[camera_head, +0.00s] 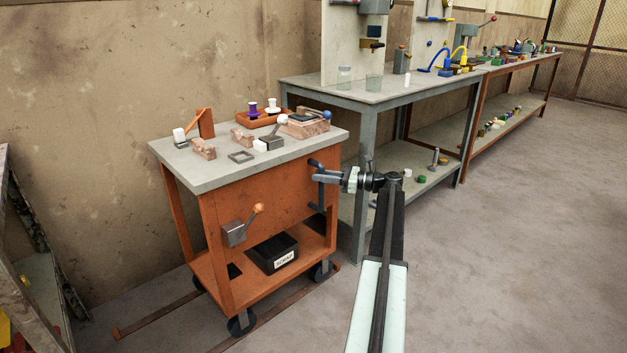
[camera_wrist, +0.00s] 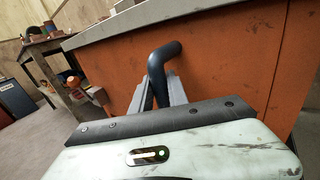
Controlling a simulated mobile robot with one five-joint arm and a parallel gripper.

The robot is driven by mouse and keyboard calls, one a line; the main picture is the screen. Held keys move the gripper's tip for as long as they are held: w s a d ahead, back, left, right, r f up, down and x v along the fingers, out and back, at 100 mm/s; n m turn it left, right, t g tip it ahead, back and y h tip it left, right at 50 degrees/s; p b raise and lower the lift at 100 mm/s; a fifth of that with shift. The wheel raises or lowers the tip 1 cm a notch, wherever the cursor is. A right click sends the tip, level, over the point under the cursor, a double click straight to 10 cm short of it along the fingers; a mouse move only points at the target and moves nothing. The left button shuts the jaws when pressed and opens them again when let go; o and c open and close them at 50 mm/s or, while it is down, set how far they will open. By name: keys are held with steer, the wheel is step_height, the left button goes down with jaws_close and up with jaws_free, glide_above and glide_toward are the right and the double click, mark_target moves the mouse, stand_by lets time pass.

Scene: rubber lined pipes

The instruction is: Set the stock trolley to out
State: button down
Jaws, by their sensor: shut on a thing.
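The stock trolley (camera_head: 265,197) is an orange cart with a grey top and dark wheels, standing near the wall at left of centre in the head view. Its orange side panel (camera_wrist: 225,75) fills much of the wrist view. A black bar handle (camera_head: 320,188) sticks out from its right end; its bent upper part (camera_wrist: 165,62) shows in the wrist view. My gripper (camera_head: 322,178) reaches the handle from the right and is shut on it. The fingers (camera_wrist: 156,95) lie on both sides of the bar. The handle's lower part is hidden in the wrist view.
Rails (camera_head: 158,316) run on the floor under the trolley. Blocks, spools and a tray (camera_head: 262,119) lie on its top. A lever box (camera_head: 235,233) is on its front, and a black scrap bin (camera_head: 272,253) on its shelf. A grey workbench (camera_head: 375,93) stands close behind. The right floor is clear.

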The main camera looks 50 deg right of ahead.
steer(key=shift+d, duration=0.35)
steer(key=c, duration=1.3)
jaws_free()
steer(key=shift+f, duration=0.1)
steer(key=shift+a, duration=0.1)
steer(key=v, duration=0.7)
steer(key=shift+s+d, duration=0.2)
steer(key=shift+s, duration=0.15)
